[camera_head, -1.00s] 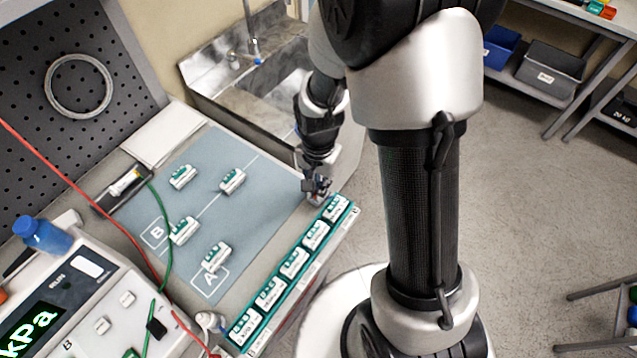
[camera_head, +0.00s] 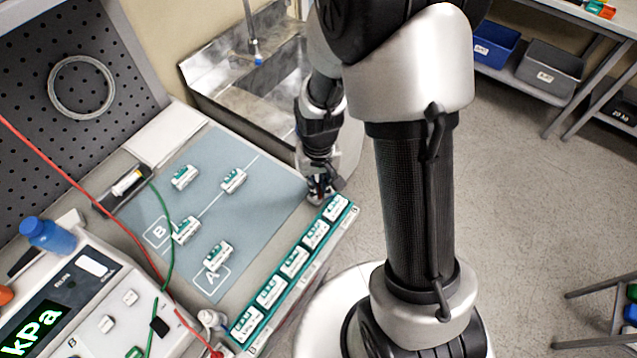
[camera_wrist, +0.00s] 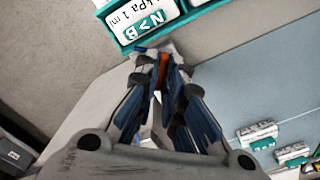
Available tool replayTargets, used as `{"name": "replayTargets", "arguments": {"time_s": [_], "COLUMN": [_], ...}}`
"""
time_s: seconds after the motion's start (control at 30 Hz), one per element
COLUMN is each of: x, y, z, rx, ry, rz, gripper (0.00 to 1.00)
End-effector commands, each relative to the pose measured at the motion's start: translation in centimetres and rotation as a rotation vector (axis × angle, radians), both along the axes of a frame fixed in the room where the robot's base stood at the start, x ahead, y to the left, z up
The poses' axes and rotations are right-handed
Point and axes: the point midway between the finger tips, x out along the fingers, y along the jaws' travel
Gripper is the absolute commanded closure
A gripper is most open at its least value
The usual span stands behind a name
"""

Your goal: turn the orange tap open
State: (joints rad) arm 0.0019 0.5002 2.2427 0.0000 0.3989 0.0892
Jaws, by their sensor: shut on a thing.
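In the wrist view, the orange tap (camera_wrist: 163,68) shows as a narrow orange strip between the blue-padded fingertips of my gripper (camera_wrist: 161,75). The fingers are shut on it and hide most of it. A pale block or mount shows around the fingertips. In the head view, my gripper (camera_head: 319,194) is low at the bench's right edge, just beyond the far end of the teal rack (camera_head: 288,318). The tap cannot be made out there.
The teal rack holds several white labelled modules close to my gripper. Several white and green units, including one near A (camera_head: 218,256), lie on the blue-grey mat (camera_head: 257,215). A sink (camera_head: 268,88) is behind. A red tube and a green tube cross the bench's left side.

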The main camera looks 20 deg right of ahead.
Motion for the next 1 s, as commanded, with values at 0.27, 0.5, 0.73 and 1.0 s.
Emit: {"name": "replayTargets", "arguments": {"time_s": [0.27, 0.5, 0.73, 1.0], "x": [0.01, 0.01, 0.01, 0.0], "y": [0.0, 0.0, 0.0, 0.0], "z": [0.0, 0.0, 0.0, 0.0], "rx": [0.0, 0.0, 0.0, 0.0], "ry": [0.0, 0.0, 0.0, 0.0], "rz": [0.038, 0.04, 0.039, 0.037], "gripper": [1.0, 1.0, 0.82, 0.71]}}
